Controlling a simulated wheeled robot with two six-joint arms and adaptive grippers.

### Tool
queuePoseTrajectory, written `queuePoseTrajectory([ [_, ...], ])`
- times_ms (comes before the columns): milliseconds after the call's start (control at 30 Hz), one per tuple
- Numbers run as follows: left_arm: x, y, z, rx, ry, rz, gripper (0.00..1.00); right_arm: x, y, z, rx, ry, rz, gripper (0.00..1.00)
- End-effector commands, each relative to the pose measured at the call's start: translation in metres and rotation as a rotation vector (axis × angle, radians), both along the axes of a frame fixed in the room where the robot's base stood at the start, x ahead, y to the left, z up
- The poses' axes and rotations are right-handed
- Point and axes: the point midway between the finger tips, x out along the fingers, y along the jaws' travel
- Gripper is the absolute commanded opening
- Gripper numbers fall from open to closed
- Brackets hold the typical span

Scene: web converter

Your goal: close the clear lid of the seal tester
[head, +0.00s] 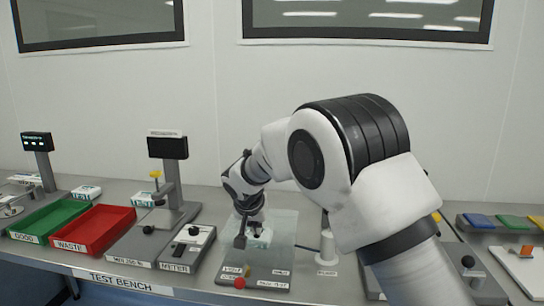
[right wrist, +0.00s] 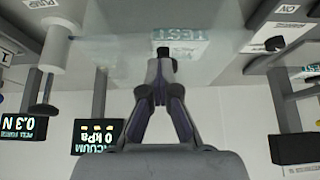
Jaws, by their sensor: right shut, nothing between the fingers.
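The seal tester (head: 276,271) stands in the middle of the bench, with a red knob (head: 239,283) at its front. Its clear lid (head: 284,228) is a pale see-through panel; its exact angle is hard to tell. A white pouch marked TEST (head: 262,239) shows at the tester, and again in the right wrist view (right wrist: 188,50). My right gripper (head: 241,241) points down at the lid area, fingers together and empty. In the right wrist view its fingertips (right wrist: 163,53) overlap the clear panel beside the pouch; contact cannot be told. My left gripper is out of view.
Left of the tester are the meter (head: 187,247), a stand with a dark display (head: 168,147), a red waste tray (head: 94,228) and a green tray (head: 47,222). A white pump post (head: 327,246) stands close on the right. My right arm hides part of the bench.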

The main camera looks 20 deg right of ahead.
Motion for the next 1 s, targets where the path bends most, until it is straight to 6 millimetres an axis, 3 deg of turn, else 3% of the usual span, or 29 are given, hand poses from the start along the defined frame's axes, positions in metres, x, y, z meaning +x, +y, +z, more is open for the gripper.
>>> queuePoseTrajectory([
  [33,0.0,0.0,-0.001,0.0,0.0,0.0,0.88,-0.003,0.0,-0.008,0.001,0.015,-0.003,0.0],
  [400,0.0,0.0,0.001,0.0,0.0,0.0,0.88,-0.003,-0.001,-0.006,0.002,0.016,-0.003,0.0],
  [533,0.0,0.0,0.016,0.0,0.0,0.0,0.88,-0.003,-0.001,0.015,0.001,0.012,0.0,0.0],
  [667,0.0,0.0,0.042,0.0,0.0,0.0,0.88,-0.002,-0.001,0.054,-0.001,0.0,0.008,0.0],
  [733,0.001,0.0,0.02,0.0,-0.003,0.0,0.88,-0.02,0.012,0.044,-0.006,-0.001,0.011,0.0],
  [1000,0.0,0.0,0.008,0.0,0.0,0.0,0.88,-0.072,0.047,0.063,-0.005,-0.005,0.01,0.0],
])
